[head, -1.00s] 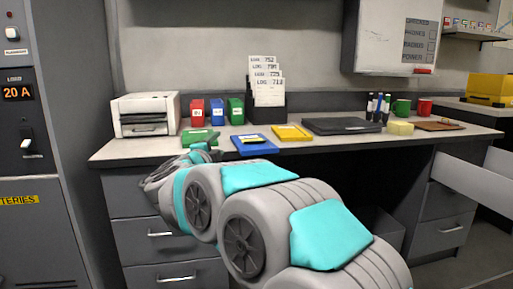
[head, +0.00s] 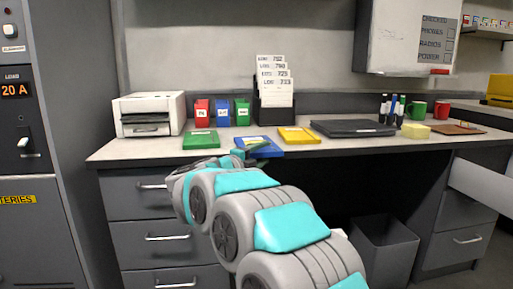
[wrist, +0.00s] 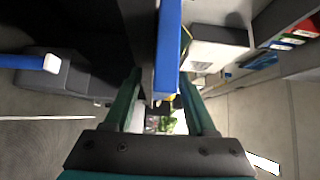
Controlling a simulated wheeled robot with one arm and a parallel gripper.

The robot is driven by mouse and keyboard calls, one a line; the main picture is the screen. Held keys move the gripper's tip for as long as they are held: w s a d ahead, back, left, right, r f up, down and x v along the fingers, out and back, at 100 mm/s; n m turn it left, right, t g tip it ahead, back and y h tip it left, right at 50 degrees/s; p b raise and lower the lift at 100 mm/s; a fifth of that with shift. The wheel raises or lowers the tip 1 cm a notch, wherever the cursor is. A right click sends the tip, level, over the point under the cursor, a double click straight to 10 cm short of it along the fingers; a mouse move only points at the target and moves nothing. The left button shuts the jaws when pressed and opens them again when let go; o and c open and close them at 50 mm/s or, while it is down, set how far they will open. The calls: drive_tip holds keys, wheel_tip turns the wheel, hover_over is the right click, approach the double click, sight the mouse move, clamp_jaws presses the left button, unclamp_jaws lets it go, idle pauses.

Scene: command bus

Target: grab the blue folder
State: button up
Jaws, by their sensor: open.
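The blue folder (head: 272,153) lies flat near the front edge of the desk, between a green folder and a yellow folder. My gripper (head: 245,153) is at its left front part, and my arm hides some of that corner. In the wrist view a blue slab (wrist: 168,45), which looks like the blue folder seen edge-on, stands between the two green fingers. My gripper (wrist: 160,78) is open there, with a finger on each side of the slab. I cannot tell whether either finger touches it.
The green folder (head: 201,141) lies left of it and the yellow folder (head: 299,135) right. Behind are a printer (head: 150,114), red, blue and green boxes and a card rack (head: 274,112). A black laptop-like case (head: 352,129) lies further right. Drawers (head: 165,205) are below.

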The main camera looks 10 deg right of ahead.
drive_tip(key=shift+w+d, duration=0.4)
drive_tip(key=shift+w, duration=0.1)
drive_tip(key=shift+c, duration=0.3)
clamp_jaws()
